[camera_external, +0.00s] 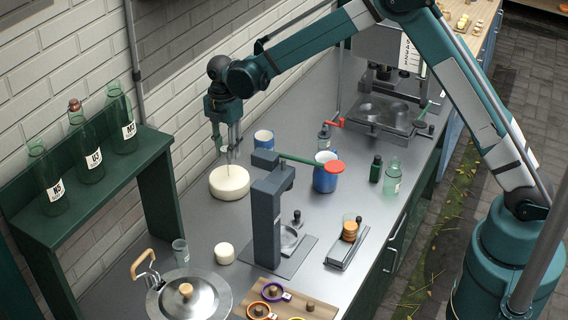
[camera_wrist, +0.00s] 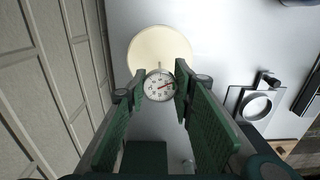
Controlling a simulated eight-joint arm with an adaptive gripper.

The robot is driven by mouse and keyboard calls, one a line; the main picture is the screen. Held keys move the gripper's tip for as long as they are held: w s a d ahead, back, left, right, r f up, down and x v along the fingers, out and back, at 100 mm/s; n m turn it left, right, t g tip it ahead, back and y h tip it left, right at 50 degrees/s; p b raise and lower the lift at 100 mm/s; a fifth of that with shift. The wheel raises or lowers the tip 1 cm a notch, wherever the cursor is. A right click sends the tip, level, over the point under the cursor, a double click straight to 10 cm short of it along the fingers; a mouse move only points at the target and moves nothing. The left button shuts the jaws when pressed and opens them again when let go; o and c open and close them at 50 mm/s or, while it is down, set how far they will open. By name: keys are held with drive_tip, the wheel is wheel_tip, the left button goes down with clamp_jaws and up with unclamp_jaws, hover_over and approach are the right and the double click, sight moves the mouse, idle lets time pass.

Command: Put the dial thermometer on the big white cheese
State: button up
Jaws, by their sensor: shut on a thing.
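The dial thermometer (camera_wrist: 159,86) has a round white face and is held between the two green fingers of my gripper (camera_wrist: 158,92) in the wrist view. In the external view my gripper (camera_external: 226,146) points down over the big white cheese (camera_external: 229,184), with the thin stem reaching down to or just above its top. I cannot tell whether the stem touches. The big white cheese is a wide pale round on the grey counter; in the wrist view it (camera_wrist: 150,45) lies beyond the dial, partly hidden by it and the fingers.
A small white cheese (camera_external: 224,253) stands nearer the camera. A dark press (camera_external: 266,215) with a red-tipped lever stands right of the big cheese, beside blue mugs (camera_external: 325,178). A green shelf (camera_external: 95,185) with several bottles is at left. A lidded pot (camera_external: 188,298) is in front.

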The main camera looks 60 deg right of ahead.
drive_tip(key=shift+f, duration=0.1)
drive_tip(key=o, duration=0.9)
drive_tip(key=shift+c, duration=0.2)
drive_tip(key=shift+r, duration=0.2)
wheel_tip(320, 180, up, 12)
drive_tip(key=b, duration=0.1)
idle(0.5)
